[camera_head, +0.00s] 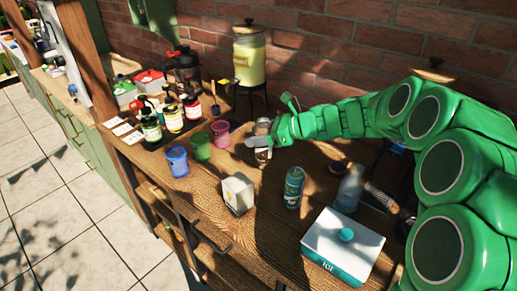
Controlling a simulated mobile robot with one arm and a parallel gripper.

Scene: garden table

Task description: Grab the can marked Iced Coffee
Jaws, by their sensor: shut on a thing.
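My green arm reaches in from the right. My gripper (258,141) is shut on a brownish can (262,154) near the middle of the table. The can is upright, with parts showing above and below the fingers. Its marking cannot be read, and I cannot tell if it touches the table. Another can, teal and green (294,187), stands upright to the front right of my gripper.
Blue (177,161), green (200,147) and pink (220,133) cups stand to the left. A white napkin box (238,193), an ice box (342,246) and a clear bottle (349,190) stand nearer. A drink dispenser (249,56) stands behind by the brick wall. Bare wood (265,230) shows in front.

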